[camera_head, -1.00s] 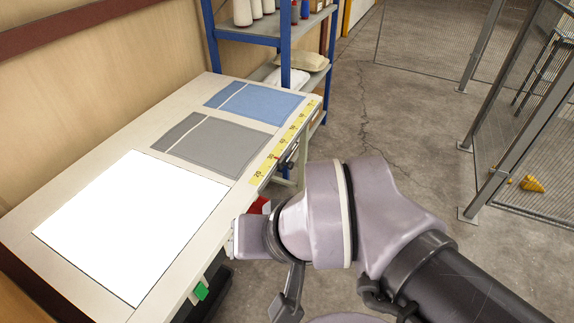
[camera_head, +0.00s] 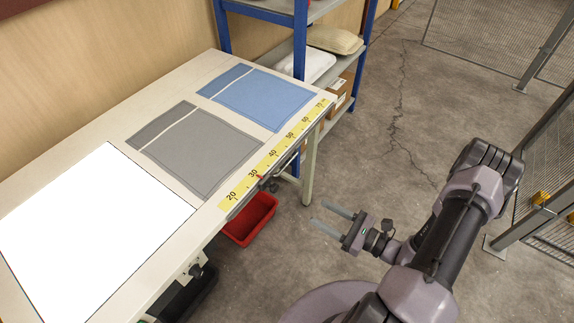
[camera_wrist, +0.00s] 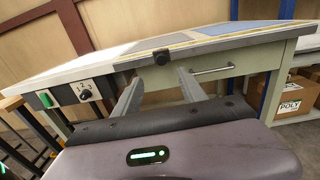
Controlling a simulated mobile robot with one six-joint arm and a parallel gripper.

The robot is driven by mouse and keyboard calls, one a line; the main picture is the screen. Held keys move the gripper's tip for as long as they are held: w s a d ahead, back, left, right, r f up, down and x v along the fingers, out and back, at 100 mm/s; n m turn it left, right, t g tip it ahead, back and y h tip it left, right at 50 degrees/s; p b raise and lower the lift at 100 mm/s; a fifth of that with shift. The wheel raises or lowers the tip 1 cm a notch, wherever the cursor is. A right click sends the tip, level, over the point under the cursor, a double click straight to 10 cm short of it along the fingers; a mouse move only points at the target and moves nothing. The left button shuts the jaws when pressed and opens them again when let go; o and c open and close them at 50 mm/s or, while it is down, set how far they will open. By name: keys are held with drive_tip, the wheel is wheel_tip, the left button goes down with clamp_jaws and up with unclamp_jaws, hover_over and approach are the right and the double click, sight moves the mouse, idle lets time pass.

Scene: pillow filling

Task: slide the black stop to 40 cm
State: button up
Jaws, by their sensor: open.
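The yellow ruler (camera_head: 275,152) runs along the table's front edge, with marks from 20 upward. The black stop (camera_head: 266,185) sits on the rail at that edge, with a small red pointer just past the 30 mark. In the wrist view the black stop (camera_wrist: 161,57) shows as a dark knob, ahead and roughly centred between the fingers. My gripper (camera_head: 320,215) is open and empty, out in front of the table edge and pointing toward it. Its two fingers (camera_wrist: 160,85) are apart and do not touch the stop.
Grey (camera_head: 200,150) and blue (camera_head: 262,97) fabric pieces and a white sheet (camera_head: 90,235) lie on the table. A red bin (camera_head: 250,220) stands below the edge. A knob panel (camera_wrist: 84,93) and a bar handle (camera_wrist: 212,70) are on the table front.

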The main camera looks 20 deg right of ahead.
sight(277, 189)
drive_tip(key=b+x, duration=0.1)
drive_tip(key=x, duration=0.4)
drive_tip(key=b+x, duration=0.1)
drive_tip(key=x, duration=0.5)
drive_tip(key=b+x, duration=0.1)
drive_tip(key=x, duration=0.5)
drive_tip(key=shift+w+f+b, duration=0.25)
drive_tip(key=shift+b, duration=0.1)
clamp_jaws()
